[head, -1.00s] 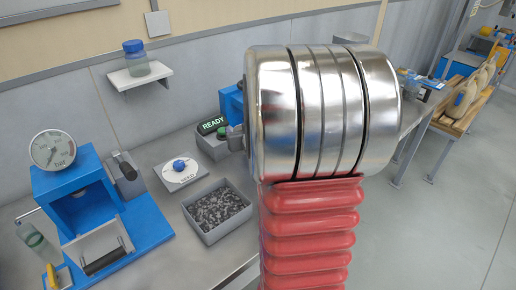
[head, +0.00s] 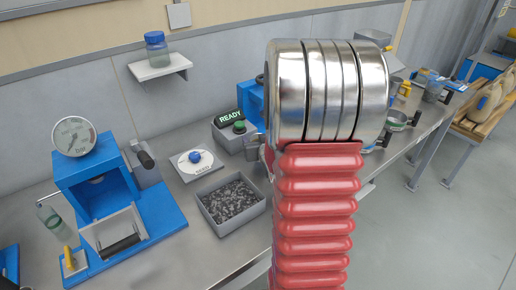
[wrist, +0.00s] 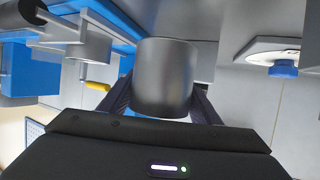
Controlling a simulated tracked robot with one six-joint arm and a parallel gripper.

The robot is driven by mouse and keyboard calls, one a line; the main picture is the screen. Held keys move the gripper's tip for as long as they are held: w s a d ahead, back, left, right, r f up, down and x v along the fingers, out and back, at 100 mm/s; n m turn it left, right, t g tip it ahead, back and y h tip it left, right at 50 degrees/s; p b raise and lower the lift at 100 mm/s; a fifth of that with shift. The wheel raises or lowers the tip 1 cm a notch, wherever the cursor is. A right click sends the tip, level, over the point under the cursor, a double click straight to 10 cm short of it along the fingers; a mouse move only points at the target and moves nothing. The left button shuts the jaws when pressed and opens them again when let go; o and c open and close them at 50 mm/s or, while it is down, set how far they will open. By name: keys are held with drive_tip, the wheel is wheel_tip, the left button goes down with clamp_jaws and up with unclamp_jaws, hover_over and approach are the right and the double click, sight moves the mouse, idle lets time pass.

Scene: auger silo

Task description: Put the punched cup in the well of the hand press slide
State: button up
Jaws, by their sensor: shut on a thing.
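In the wrist view, my gripper (wrist: 163,100) is shut on a plain grey metal cup (wrist: 165,75), with a dark finger on each side. I see no punched holes on the side facing the camera. In the head view, my arm hides the gripper and most or all of the cup. A blue press with a round gauge (head: 108,182) stands at the left of the bench. A grey slide with a black bar handle (head: 112,232) sits at its front; I cannot make out a well in it. The held cup is apart from the press.
A tray of grey chips (head: 232,202), a plate with a blue knob (head: 193,163) and a READY box (head: 234,130) stand right of the press. A shelf with a jar (head: 158,62) is on the wall. Pans (head: 400,120) and a bench with sacks (head: 495,90) lie farther right.

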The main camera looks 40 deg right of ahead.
drive_tip(key=shift+f, duration=2.05)
drive_tip(key=shift+f, duration=0.1)
drive_tip(key=o, duration=1.2)
